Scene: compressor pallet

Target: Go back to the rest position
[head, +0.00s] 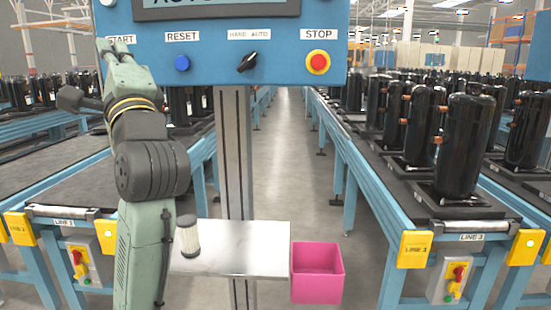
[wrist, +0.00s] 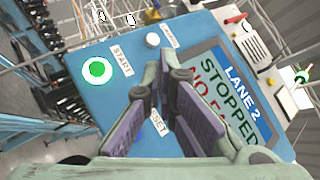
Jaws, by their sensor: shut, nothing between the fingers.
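My gripper (wrist: 165,78) is shut and empty in the wrist view, in front of the blue control panel (wrist: 190,40). The panel's START button (wrist: 97,70) shows green at the left, and the RESET label is partly hidden behind the fingers. The screen (wrist: 235,95) reads LANE 2 and STOPPED. In the head view my arm rises at the left, and my gripper (head: 105,48) is beside the panel's left edge, near the START label (head: 121,39). The START button is hidden there. The blue RESET button (head: 182,63), black selector (head: 247,62) and red STOP button (head: 317,62) show clearly.
A grey shelf (head: 245,245) below the panel carries a white-and-dark cylinder (head: 188,236) close to my arm. A pink bin (head: 317,272) is at its right. Conveyors with black compressors (head: 465,145) flank a clear aisle (head: 285,160). A post (head: 233,150) supports the panel.

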